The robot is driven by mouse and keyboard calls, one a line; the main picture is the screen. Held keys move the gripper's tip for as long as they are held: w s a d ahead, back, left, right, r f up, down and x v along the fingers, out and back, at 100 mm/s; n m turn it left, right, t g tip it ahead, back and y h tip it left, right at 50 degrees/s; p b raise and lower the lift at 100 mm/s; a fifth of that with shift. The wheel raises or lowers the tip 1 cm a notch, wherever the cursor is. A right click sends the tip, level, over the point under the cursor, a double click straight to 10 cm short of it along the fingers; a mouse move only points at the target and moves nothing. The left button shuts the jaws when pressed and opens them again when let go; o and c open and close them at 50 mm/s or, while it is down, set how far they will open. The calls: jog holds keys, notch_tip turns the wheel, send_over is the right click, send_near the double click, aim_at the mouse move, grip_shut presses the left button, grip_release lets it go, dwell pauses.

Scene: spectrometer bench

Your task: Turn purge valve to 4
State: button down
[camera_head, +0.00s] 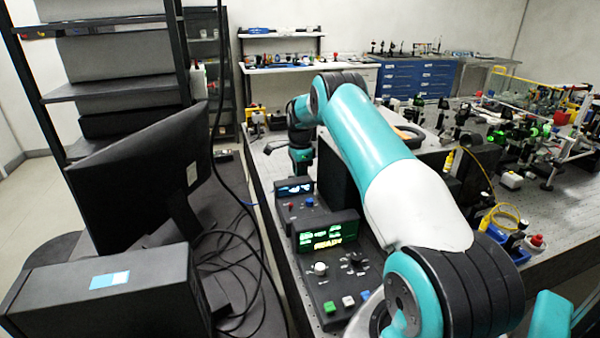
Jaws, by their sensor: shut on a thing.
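My arm reaches from the lower right over the bench to its far left end.
A control console (325,238) with a lit green display, knobs and coloured buttons stands on the near bench. A smaller display box (293,190) is behind it. A monitor (140,180) and loose cables are at left. Optics crowd the bench (565,205) at right.

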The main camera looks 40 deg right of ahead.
jog(key=m+b, duration=0.2)
jog(key=m, duration=0.2)
jog(key=shift+m+b, duration=0.4)
jog(key=shift+m, duration=2)
jog(key=shift+r, duration=0.1)
jog(key=c, duration=1)
grip_release()
notch_tip(320, 180, up, 17)
jog(key=shift+r+b, duration=0.15)
jog(key=shift+b, duration=0.75)
